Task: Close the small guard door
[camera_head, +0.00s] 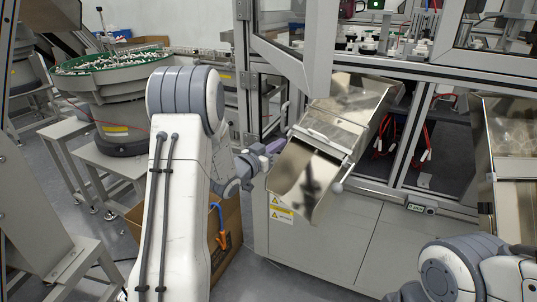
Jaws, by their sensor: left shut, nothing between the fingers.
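The small guard door (321,50) appears to be the pale-framed panel at the top centre. It stands swung out from the machine, and its upper part is cut off by the picture's edge. My left gripper (275,147) is shut and empty. In the picture it is below the door's lower edge and just left of the metal chute, apart from the door frame. My right arm shows at the lower right, but its gripper is not in view.
A shiny metal chute (312,172) juts from the machine beside my left gripper. A second metal chute (513,140) is at the right. A green-rimmed bowl feeder (112,62) stands at the left. A cardboard box (228,222) is on the floor beside the cabinet (335,235).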

